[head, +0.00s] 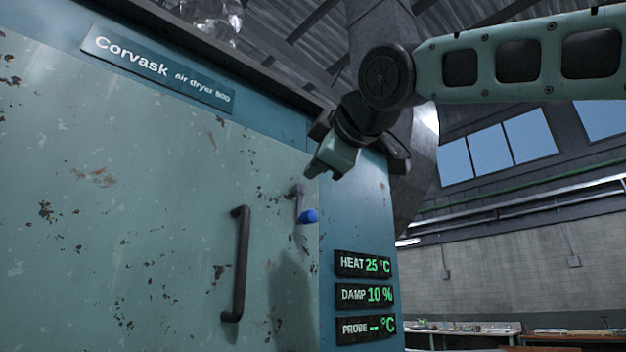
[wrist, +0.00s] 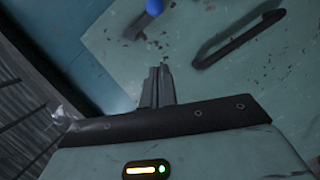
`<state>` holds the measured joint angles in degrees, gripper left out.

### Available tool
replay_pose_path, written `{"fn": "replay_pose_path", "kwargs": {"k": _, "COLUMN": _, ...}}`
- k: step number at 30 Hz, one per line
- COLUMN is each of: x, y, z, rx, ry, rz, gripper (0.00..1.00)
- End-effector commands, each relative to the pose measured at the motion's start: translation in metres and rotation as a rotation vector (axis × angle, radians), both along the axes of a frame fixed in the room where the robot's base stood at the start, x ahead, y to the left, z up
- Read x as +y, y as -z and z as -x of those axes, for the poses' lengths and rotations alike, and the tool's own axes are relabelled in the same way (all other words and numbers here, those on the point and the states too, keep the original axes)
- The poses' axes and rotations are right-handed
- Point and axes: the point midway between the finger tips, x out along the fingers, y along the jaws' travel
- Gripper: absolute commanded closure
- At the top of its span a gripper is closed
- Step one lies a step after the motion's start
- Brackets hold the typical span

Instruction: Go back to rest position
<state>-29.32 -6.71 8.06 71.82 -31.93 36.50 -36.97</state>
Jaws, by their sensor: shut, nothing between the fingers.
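My gripper (head: 318,172) is in front of the upper right of a tall pale green dryer cabinet (head: 120,200) in the head view. In the wrist view my gripper (wrist: 162,72) has its fingers together with nothing between them. A latch handle with a blue knob (head: 308,216) is just below the gripper, apart from it. The knob (wrist: 154,8) also shows at the top of the wrist view. A dark vertical door handle (head: 236,265) is lower left of the latch, and it shows at the upper right in the wrist view (wrist: 240,38). The door looks shut.
Displays on the cabinet's right side read HEAT 25 °C (head: 363,264), DAMP 10 % (head: 364,295) and PROBE with dashes (head: 365,328). A name plate (head: 160,68) reads "Corvask Air dryer 800". Work benches (head: 460,335) stand far back at right. The space right of the cabinet looks open.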

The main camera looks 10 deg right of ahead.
Motion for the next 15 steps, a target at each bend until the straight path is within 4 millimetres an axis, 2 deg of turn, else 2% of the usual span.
{"fn": "replay_pose_path", "kwargs": {"k": 8, "x": 0.000, "y": 0.000, "z": 0.000, "rx": 0.000, "ry": 0.000, "rz": 0.000, "gripper": 1.00}}
{"fn": "replay_pose_path", "kwargs": {"k": 10, "x": 0.003, "y": 0.008, "z": -0.002, "rx": 0.017, "ry": -0.003, "rz": -0.001, "gripper": 1.00}}
{"fn": "replay_pose_path", "kwargs": {"k": 13, "x": 0.013, "y": 0.041, "z": -0.005, "rx": 0.094, "ry": -0.014, "rz": -0.010, "gripper": 1.00}}
{"fn": "replay_pose_path", "kwargs": {"k": 14, "x": 0.017, "y": 0.056, "z": -0.006, "rx": 0.130, "ry": -0.017, "rz": -0.014, "gripper": 1.00}}
{"fn": "replay_pose_path", "kwargs": {"k": 15, "x": 0.023, "y": 0.080, "z": -0.008, "rx": 0.185, "ry": -0.020, "rz": -0.023, "gripper": 1.00}}
